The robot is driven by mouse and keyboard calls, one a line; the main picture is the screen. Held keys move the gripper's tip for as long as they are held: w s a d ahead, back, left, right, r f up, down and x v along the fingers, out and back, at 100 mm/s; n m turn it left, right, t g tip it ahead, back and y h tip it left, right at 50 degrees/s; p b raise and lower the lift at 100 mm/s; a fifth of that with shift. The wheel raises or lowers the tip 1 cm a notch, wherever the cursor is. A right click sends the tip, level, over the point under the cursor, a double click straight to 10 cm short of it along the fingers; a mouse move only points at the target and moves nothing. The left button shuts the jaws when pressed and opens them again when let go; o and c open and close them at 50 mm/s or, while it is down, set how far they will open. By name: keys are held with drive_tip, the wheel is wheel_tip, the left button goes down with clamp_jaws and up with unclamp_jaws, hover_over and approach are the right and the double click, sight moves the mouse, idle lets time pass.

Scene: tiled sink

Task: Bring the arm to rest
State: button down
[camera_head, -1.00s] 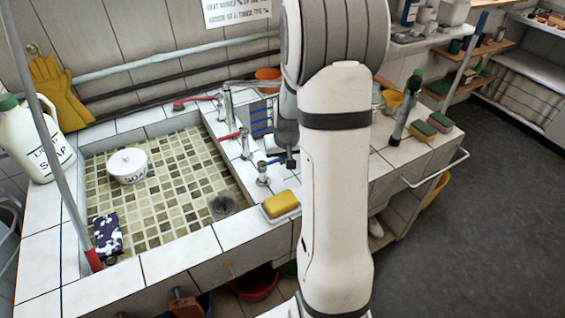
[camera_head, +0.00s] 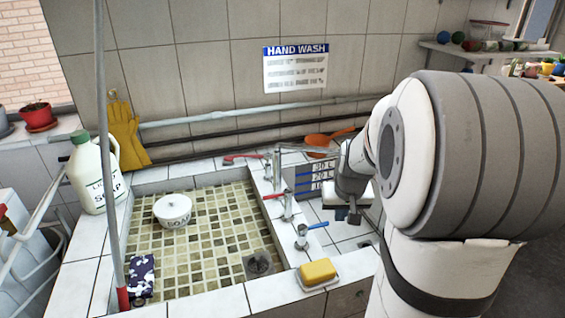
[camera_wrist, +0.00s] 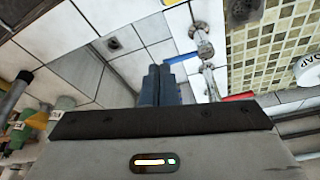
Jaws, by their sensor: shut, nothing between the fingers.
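My gripper (camera_head: 347,215) is over the tiled counter to the right of the sink basin, beside the taps. In the wrist view my gripper (camera_wrist: 160,85) shows its two dark fingers together, with nothing between them. It is apart from the blue-handled tap (camera_head: 303,236), which stands to its lower left in the head view. My upper arm covers the right part of the head view and hides the counter behind it.
A yellow sponge (camera_head: 317,272) lies on the front rim. A soap jug (camera_head: 92,178) stands left. An orange bowl (camera_head: 318,141) and pipes (camera_head: 235,114) are behind.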

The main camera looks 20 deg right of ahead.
drive_tip(key=s+a+r+n, duration=0.1)
drive_tip(key=s+a+r, duration=0.1)
drive_tip(key=s+a, duration=0.5)
drive_tip(key=s+a+r+n, duration=0.2)
drive_tip(key=s+a, duration=0.6)
drive_tip(key=shift+s+a+r+y, duration=0.3)
drive_tip(key=shift+s+r+y, duration=0.1)
